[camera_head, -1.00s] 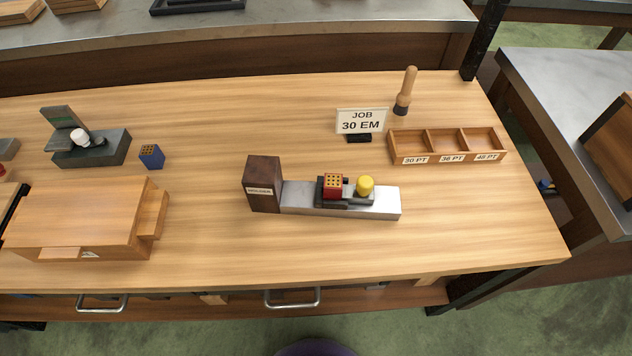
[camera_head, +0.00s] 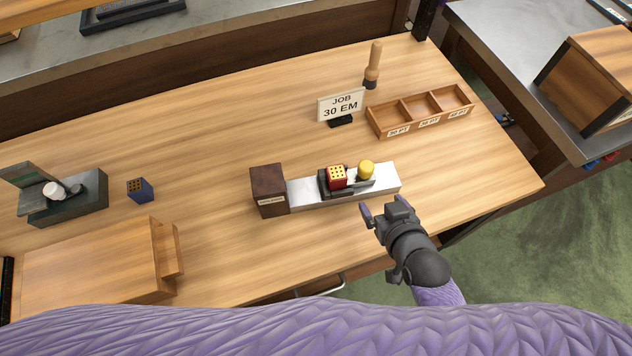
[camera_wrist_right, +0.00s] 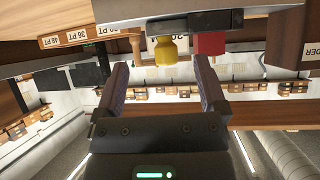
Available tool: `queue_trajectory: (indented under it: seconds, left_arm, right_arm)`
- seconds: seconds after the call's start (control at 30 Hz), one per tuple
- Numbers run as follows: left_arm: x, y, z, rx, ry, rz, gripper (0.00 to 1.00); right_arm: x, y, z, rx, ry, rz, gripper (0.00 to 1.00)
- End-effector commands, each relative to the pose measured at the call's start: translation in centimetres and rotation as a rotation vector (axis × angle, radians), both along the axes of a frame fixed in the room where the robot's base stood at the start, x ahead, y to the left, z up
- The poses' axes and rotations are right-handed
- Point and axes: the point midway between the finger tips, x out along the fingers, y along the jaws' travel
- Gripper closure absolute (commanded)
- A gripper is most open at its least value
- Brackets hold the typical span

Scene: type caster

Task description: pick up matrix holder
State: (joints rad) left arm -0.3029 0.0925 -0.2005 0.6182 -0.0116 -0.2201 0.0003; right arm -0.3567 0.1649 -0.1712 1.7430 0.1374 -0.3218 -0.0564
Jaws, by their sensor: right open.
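A small red block with a grid of dark holes (camera_head: 337,176) sits in a dark fixture (camera_head: 352,186) on a pale metal slab (camera_head: 303,190). A yellow knob (camera_head: 366,169) stands beside it. A similar blue block (camera_head: 140,189) stands at the left. I cannot tell for certain which piece is the matrix holder. My right gripper (camera_head: 388,208) is open and empty, just in front of the slab's right end. In the right wrist view, the yellow knob (camera_wrist_right: 165,50) shows beyond the gap between its fingers, with the red block (camera_wrist_right: 210,43) to the right. My left gripper is out of view.
A brown block with a label (camera_head: 268,190) stands at the slab's left end. A three-compartment wooden tray (camera_head: 403,122), a job sign (camera_head: 341,103) and a wooden-handled tool (camera_head: 373,68) are behind. A dark device (camera_head: 72,205) and a wooden box (camera_head: 85,270) are left.

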Motion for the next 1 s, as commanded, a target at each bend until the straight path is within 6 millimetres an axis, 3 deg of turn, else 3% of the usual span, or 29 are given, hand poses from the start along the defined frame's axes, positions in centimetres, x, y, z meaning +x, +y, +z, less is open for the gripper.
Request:
queue_trajectory:
  seconds: [0.1,0.17,0.63,0.9,0.93,1.0]
  left_arm:
    - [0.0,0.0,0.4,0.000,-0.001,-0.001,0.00]
    - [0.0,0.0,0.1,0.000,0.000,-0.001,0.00]
    - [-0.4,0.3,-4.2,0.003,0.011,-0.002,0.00]
    - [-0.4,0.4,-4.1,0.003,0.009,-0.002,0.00]
    - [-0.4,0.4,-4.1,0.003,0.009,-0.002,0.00]
    - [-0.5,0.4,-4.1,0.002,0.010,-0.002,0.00]
  right_arm:
    - [1.6,0.0,2.1,0.025,-0.127,-0.003,0.09]
    - [2.4,0.1,2.4,0.033,-0.165,-0.005,0.09]
    - [10.1,1.6,-1.6,0.036,-0.173,-0.006,0.09]
    - [10.8,1.7,-1.5,0.036,-0.172,-0.005,0.09]
    - [10.8,1.7,-1.5,0.036,-0.172,-0.005,0.11]
    - [10.8,1.7,-1.5,0.036,-0.172,-0.005,0.26]
